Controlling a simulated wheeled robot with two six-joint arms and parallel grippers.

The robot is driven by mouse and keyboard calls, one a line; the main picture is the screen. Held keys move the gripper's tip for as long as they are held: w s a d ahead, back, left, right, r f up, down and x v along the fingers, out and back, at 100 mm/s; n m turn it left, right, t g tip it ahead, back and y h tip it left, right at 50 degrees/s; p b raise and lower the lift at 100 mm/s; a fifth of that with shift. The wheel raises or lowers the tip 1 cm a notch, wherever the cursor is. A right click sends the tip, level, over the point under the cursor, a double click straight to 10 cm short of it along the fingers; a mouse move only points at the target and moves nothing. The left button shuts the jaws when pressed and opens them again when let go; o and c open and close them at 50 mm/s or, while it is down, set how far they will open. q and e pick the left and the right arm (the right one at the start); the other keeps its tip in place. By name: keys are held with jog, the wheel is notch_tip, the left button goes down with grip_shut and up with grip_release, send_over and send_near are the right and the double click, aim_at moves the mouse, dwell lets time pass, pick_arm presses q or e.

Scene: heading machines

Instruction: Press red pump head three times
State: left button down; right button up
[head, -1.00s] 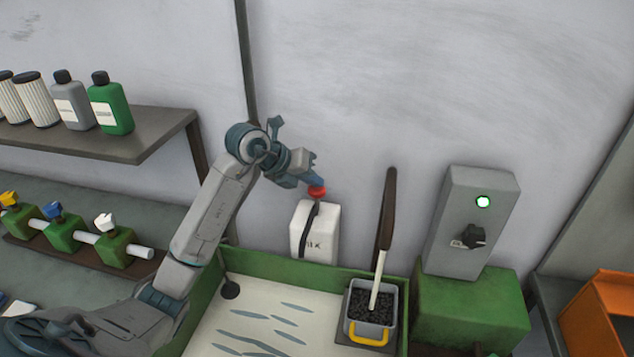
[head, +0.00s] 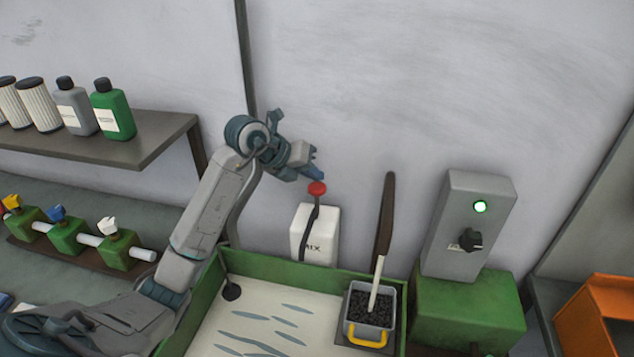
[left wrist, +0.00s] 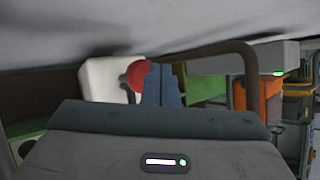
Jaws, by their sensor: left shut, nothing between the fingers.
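A black tube runs down the container's front. My left gripper (head: 318,176) is shut and empty, its fingertips just above the red head; whether they touch it I cannot tell. In the left wrist view the shut blue fingers (left wrist: 163,85) overlap part of the red head (left wrist: 138,76), with the white container (left wrist: 100,80) beside it. My right gripper is in neither view.
A green-rimmed tray (head: 300,276) lies in front of the container. A grey bin (head: 387,300) of dark bits with a long-handled tool stands at its right. A grey control box (head: 465,220) with a green light is further right. A shelf (head: 140,138) with bottles is at left.

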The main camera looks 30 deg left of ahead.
pick_arm(q)
jog(key=shift+r, duration=0.15)
jog(key=shift+r+p, duration=1.7)
jog(key=shift+r, duration=0.75)
